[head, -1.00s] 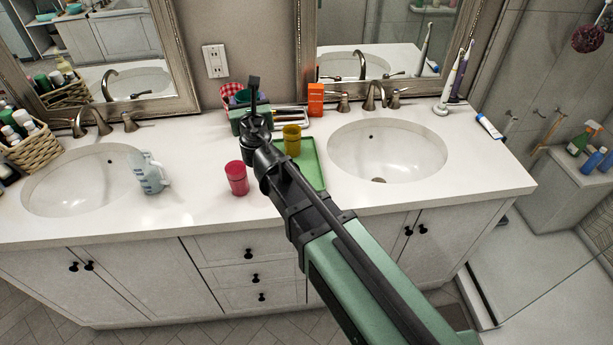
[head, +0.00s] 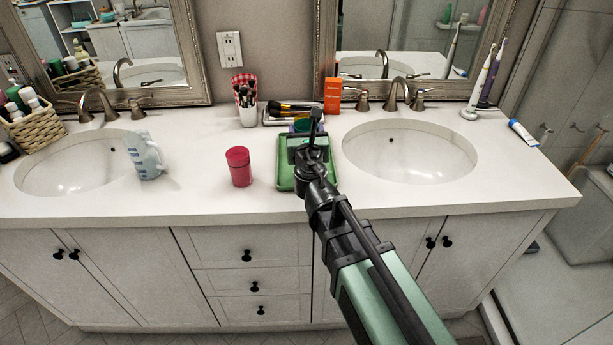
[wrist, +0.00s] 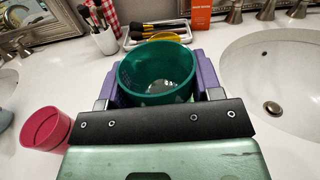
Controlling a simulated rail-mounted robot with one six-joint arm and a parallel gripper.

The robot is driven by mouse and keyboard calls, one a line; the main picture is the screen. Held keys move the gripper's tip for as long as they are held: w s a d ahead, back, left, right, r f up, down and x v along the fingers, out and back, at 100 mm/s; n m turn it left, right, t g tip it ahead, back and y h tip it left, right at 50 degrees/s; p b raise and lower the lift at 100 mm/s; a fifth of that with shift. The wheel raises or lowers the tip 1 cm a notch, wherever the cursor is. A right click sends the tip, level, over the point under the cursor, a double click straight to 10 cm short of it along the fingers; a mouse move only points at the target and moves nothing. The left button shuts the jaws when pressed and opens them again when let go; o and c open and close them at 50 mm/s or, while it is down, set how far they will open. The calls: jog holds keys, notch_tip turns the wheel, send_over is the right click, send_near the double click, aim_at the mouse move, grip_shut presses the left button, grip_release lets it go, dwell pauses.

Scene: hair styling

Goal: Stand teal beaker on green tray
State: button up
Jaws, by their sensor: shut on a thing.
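The teal beaker (wrist: 158,78) is upright between the purple fingers of my gripper (wrist: 160,85) in the wrist view, and my gripper is shut on it. In the head view my arm and wrist hide most of the beaker. The green tray (head: 287,181) lies on the counter between the sinks, with my gripper over its back part. I cannot tell whether the beaker's base touches the tray.
A red cup (head: 239,167) stands left of the tray. Behind are a white cup of brushes (head: 246,112), a brush tray (head: 285,113) and an orange box (head: 332,95). A clear jug (head: 145,155) stands by the left sink (head: 65,165). The right sink (head: 410,155) is close on the right.

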notch_tip(320, 180, down, 7)
jog(key=b, duration=0.4)
jog(key=shift+r+b, duration=0.2)
jog(key=shift+b, duration=0.2)
jog(key=shift+r+p, duration=0.3)
jog(key=shift+f+b, duration=0.3)
jog(key=o, duration=1)
jog(key=shift+r, duration=0.15)
jog(key=shift+o, duration=0.2)
